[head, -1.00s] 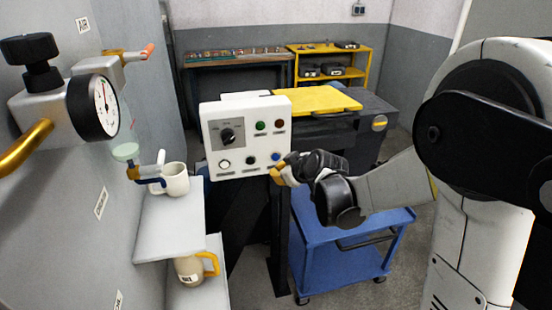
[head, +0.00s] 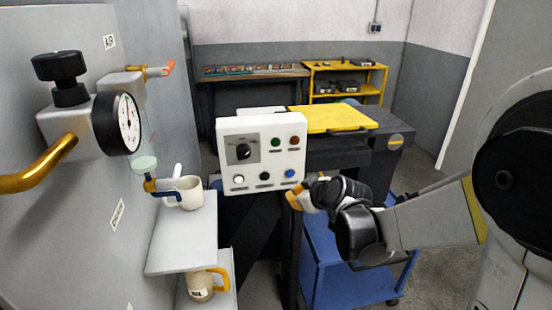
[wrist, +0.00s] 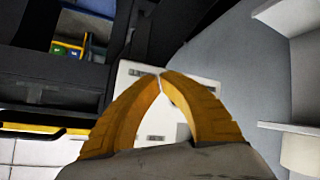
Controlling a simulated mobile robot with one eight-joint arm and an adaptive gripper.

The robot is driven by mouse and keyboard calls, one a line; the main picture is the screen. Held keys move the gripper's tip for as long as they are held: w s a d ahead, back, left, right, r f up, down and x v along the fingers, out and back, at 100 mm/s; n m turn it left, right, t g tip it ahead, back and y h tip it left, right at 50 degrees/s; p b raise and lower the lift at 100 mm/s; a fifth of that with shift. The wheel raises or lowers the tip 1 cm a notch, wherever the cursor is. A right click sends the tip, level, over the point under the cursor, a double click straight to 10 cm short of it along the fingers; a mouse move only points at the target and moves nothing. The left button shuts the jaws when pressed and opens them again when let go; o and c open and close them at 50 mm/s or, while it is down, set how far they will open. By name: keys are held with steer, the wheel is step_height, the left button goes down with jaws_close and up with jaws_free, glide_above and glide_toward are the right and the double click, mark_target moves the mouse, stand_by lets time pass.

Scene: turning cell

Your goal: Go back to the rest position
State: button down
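My gripper (head: 293,199) shows in the head view at the lower right corner of a white control panel (head: 228,141), beside the blue button (head: 290,173). My arm reaches in from the right. In the wrist view, the two yellow fingers of my gripper (wrist: 161,76) curve together and meet at their tips, with nothing visible between them. The panel (wrist: 128,82) shows behind the fingers there. I cannot tell how far the fingertips are from it.
On the left, a grey wall carries a pressure gauge (head: 118,124) and valves. Shelves below hold a white mug (head: 187,193) and a beige mug (head: 200,285). A blue cart (head: 335,280) stands beneath my arm. A workbench (head: 255,72) and yellow shelf unit (head: 345,66) stand behind.

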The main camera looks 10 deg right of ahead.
steer(key=s+r+m+g+h, duration=0.1)
steer(key=s+r+m, duration=0.1)
steer(key=s, duration=1.1)
steer(key=s+r+m+g+h, duration=0.1)
steer(key=s+m, duration=0.3)
steer(key=s, duration=1)
steer(key=shift+s+d+r+m+g+h, duration=0.2)
steer(key=shift+d+r+m+g+h, duration=0.15)
steer(key=shift+g, duration=0.45)
